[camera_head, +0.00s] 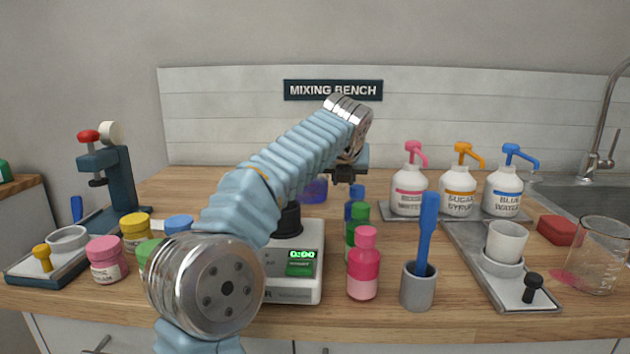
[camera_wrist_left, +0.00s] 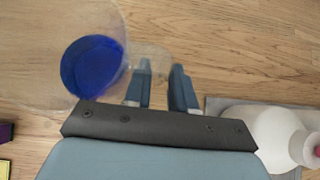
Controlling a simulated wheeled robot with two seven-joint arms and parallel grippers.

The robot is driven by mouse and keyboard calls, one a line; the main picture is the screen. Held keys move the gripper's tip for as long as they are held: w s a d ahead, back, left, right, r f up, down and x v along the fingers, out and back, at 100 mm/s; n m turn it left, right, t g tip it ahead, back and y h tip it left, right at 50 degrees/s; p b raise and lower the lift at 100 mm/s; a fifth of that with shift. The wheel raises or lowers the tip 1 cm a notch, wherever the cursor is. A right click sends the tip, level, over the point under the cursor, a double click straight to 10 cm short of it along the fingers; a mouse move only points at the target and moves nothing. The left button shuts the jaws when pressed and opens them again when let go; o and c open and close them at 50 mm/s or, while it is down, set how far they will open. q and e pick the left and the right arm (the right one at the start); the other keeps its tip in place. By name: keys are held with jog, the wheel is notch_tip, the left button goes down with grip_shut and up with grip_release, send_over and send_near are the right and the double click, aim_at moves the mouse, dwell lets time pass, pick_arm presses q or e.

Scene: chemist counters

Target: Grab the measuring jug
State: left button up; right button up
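The measuring jug, a clear vessel with blue liquid (camera_wrist_left: 92,66), stands at the back of the bench. In the head view only its blue-violet part (camera_head: 314,190) shows behind my left arm. A clear handle (camera_wrist_left: 150,54) sticks out from its side towards my fingers in the wrist view. My left gripper (camera_wrist_left: 162,68) is open, with its fingertips at the handle's near edge. I cannot tell whether they touch it. In the head view this gripper (camera_head: 348,174) is partly hidden by my arm. My right gripper is not in view.
Pump bottles (camera_head: 408,190) stand right of the gripper; one white bottle (camera_wrist_left: 284,136) is close by in the wrist view. Small bottles (camera_head: 363,265), a grey cup (camera_head: 418,287) and a scale (camera_head: 300,285) stand in front. A clear beaker (camera_head: 604,250) is at far right.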

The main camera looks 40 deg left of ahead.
pick_arm(q)
grip_shut()
jog(key=shift+r, duration=0.1)
jog(key=shift+r, duration=0.1)
dwell(0.3)
